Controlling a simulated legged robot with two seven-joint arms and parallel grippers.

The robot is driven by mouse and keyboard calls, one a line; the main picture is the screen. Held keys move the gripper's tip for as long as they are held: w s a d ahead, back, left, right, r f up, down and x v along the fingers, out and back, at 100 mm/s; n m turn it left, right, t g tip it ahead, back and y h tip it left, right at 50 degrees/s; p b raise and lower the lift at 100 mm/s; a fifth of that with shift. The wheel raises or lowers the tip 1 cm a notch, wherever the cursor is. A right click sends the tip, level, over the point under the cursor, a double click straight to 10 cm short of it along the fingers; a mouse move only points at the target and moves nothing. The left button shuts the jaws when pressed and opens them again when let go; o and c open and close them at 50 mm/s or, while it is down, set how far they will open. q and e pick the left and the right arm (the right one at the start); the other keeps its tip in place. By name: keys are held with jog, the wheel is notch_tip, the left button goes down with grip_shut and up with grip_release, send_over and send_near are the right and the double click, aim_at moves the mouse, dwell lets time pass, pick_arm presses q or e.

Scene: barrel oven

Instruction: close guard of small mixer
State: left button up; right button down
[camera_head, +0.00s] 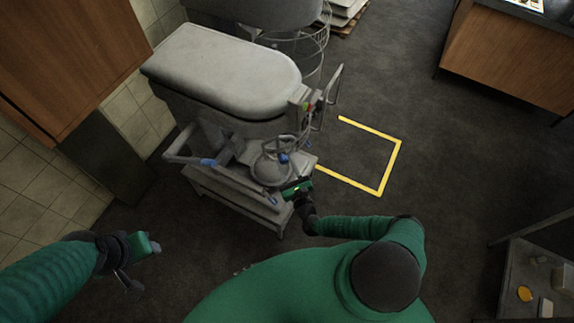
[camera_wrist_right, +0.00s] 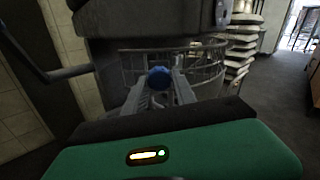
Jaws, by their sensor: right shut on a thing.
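The small mixer (camera_head: 220,68) is grey with a rounded top and stands in the upper middle of the head view. Its bowl (camera_head: 272,166) sits low at the front. A blue-tipped guard handle (camera_head: 283,158) shows above the bowl and also in the right wrist view (camera_wrist_right: 159,77). My right gripper (camera_head: 290,173) reaches in at the mixer's front and is shut on this handle. In the right wrist view a wire guard (camera_wrist_right: 205,66) curves just beyond the fingers. My left gripper (camera_head: 153,247) is at the lower left, away from the mixer; its finger gap is unclear.
Another grey mixer (camera_head: 255,12) with a wire cage stands behind. A yellow floor marking (camera_head: 390,160) lies right of the small mixer. A wooden cabinet (camera_head: 65,55) is at upper left, a wooden counter (camera_head: 505,55) at upper right. Dark floor between is clear.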

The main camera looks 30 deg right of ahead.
jog(key=shift+w+r, duration=0.1)
jog(key=shift+r, duration=0.1)
jog(key=c, duration=1.3)
grip_release()
jog(key=shift+o, duration=1.2)
jog(key=shift+f, duration=0.15)
jog(key=shift+o, duration=0.2)
jog(key=shift+w+f, duration=0.1)
jog(key=shift+w, duration=0.05)
